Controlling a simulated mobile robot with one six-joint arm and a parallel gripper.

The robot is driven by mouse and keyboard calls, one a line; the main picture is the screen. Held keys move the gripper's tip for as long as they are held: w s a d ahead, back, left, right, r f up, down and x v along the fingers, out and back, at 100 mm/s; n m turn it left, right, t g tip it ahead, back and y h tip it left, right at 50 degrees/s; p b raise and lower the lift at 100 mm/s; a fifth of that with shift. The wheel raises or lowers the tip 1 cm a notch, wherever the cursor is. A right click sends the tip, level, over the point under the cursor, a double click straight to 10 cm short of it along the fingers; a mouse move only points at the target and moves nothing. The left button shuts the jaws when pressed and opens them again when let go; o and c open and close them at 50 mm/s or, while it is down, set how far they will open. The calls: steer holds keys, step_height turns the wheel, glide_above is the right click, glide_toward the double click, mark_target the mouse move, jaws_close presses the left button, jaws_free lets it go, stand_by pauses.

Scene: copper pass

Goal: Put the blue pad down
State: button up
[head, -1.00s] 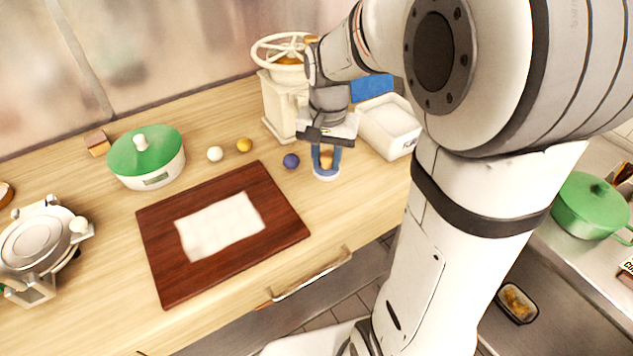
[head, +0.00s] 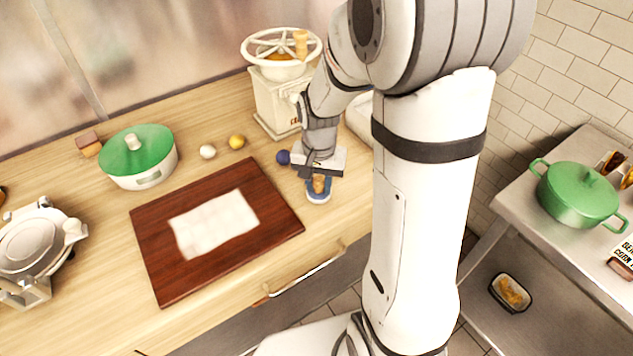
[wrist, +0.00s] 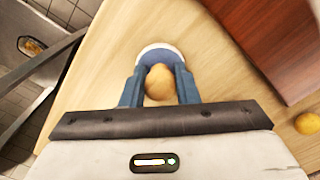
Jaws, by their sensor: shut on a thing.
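The blue pad (wrist: 158,52) is a round piece with a pale rim and a wooden knob. My gripper (wrist: 158,84) is shut on the knob, with a blue finger on each side of it. In the head view my gripper (head: 318,180) points down over the counter, to the right of the dark red board, and the pad (head: 318,196) is below it. The pad is low at the counter surface; I cannot tell whether it touches. My fingers hide part of the pad.
The dark red board (head: 157,262) with a white cloth (head: 213,222) lies left of my gripper. A dark blue ball (head: 283,157) is close by on the left. A cream grinder (head: 275,103) stands behind. Bare counter (head: 335,222) shows in front of the pad.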

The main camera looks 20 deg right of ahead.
mark_target(319, 181)
steer(key=shift+f, duration=0.25)
steer(key=o, duration=0.9)
steer(key=shift+r, duration=0.1)
step_height(319, 181, up, 11)
steer(key=s+r+n+t, duration=0.1)
steer(key=s, duration=0.3)
steer(key=s+n+t, duration=0.1)
steer(key=s+n, duration=0.1)
steer(key=s, duration=0.3)
steer(key=s+r+n+t, duration=0.1)
steer(key=s+n, duration=0.1)
steer(key=s, duration=0.2)
steer(key=shift+s+r, duration=0.3)
steer(key=shift+s, duration=0.1)
steer(key=shift+c, duration=0.3)
